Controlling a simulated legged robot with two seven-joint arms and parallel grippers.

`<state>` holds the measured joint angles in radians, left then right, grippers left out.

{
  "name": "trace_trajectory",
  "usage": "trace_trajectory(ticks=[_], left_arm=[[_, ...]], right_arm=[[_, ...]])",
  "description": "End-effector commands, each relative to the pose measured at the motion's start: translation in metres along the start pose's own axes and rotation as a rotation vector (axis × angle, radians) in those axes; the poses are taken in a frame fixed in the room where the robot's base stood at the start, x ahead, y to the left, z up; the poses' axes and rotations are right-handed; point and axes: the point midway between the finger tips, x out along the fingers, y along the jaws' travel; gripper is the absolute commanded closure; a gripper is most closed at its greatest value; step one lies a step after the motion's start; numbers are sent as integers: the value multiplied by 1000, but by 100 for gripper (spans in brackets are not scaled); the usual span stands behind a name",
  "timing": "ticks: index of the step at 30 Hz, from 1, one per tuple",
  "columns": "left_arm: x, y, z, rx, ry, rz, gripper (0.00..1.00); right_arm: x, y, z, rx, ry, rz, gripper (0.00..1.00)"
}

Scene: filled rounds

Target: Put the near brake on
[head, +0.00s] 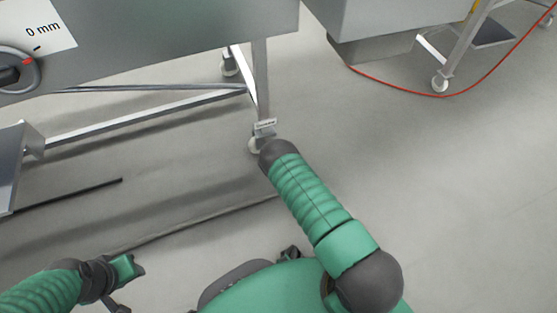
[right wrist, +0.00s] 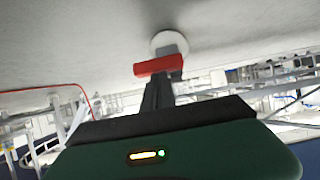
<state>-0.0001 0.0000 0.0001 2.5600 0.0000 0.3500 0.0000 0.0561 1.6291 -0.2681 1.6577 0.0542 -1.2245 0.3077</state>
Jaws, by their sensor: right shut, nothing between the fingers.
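The near castor (head: 254,145) stands on the floor under a machine leg, partly covered by my right arm, with a small plate with writing above it. In the right wrist view, which looks upside down, a red brake pedal (right wrist: 158,65) lies in front of a pale round castor wheel (right wrist: 161,40). My right gripper (right wrist: 157,93) is shut and empty, its tips at the pedal's edge; I cannot tell whether they touch. In the head view my arm hides it. My left gripper (head: 128,268) is low at the left, away from the castor; its jaw state is unclear.
The steel machine (head: 180,35) with a dial (head: 12,72) stands at upper left, with another castor (head: 228,62) farther back. A second machine (head: 385,15) stands at the upper right. A red cable (head: 410,92) lies on the floor there.

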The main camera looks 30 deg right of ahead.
Motion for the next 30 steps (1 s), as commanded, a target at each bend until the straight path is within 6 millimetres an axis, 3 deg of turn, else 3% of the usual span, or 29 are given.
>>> trace_trajectory(ticks=[13, 26, 30], left_arm=[[8, 0, 2, 0, 0, 0, 64], [9, 0, 2, 0, 0, 0, 64], [1, 0, 0, 0, 0, 0, 64]], right_arm=[[11, 0, 23, 0, -7, -1, 100], [13, -1, 25, 3, -8, -4, 100], [11, -2, 14, 2, -5, -4, 100]])
